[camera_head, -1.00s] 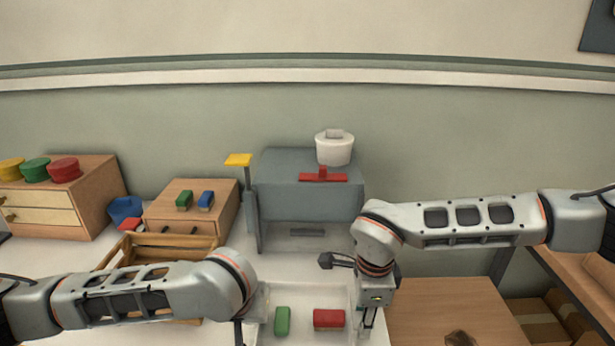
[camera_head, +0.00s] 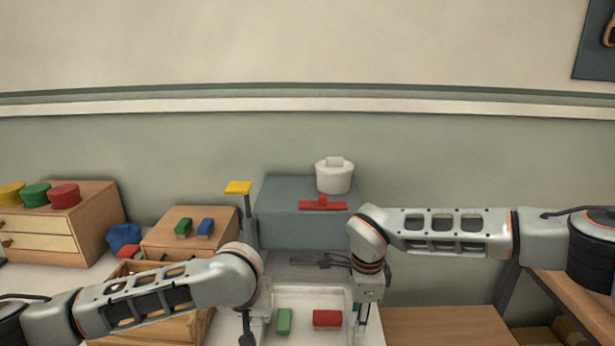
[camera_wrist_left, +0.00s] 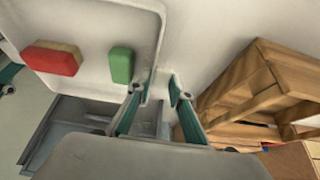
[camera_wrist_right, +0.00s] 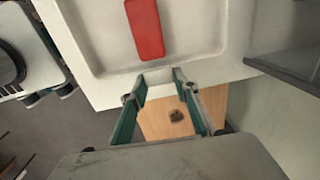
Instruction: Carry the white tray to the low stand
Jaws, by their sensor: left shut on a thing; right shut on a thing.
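The white tray (camera_head: 300,298) is at the bottom centre of the head view, with a green block (camera_head: 284,321) and a red block (camera_head: 327,318) lying in it. My left gripper (camera_wrist_left: 158,88) is shut on the tray's left rim. My right gripper (camera_wrist_right: 160,82) is shut on its opposite rim, and the red block (camera_wrist_right: 145,28) shows inside the tray there. The tray looks about level. A low wooden-topped stand (camera_head: 440,325) is to the right of the tray; its top (camera_wrist_right: 165,120) also shows beyond my right fingers, with a small dark lump on it.
A grey box-shaped fixture (camera_head: 300,225) with a white pot (camera_head: 334,176) stands behind the tray. A yellow-topped post (camera_head: 238,188) is at its left. A slatted wooden crate (camera_wrist_left: 265,95) is close beside my left gripper. Shelving (camera_head: 565,285) stands at far right.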

